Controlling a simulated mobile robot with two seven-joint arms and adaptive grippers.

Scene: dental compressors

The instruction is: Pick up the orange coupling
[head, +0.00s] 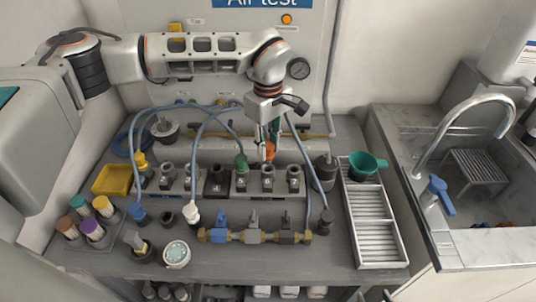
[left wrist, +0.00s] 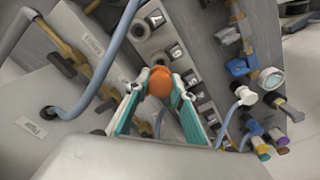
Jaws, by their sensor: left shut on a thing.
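The orange coupling (head: 268,150) is at the left gripper, just behind the row of numbered sockets (head: 240,183). In the left wrist view the orange coupling (left wrist: 160,82) sits between the two fingertips. My left gripper (head: 266,136) reaches down from above and is shut on it; its green-and-grey fingers (left wrist: 158,84) touch the coupling from both sides. Whether the coupling is clear of the surface below cannot be told. A green coupling (head: 241,162) with a blue hose stands just left of the orange one. My right gripper is in neither view.
Blue hoses (head: 189,150) loop close to the left gripper. A brass manifold with valves (head: 254,237) lies in front. A yellow bin (head: 112,180) is at left; a slatted tray (head: 374,225) with a green funnel (head: 364,164) is at right. The sink (head: 470,155) lies beyond it.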

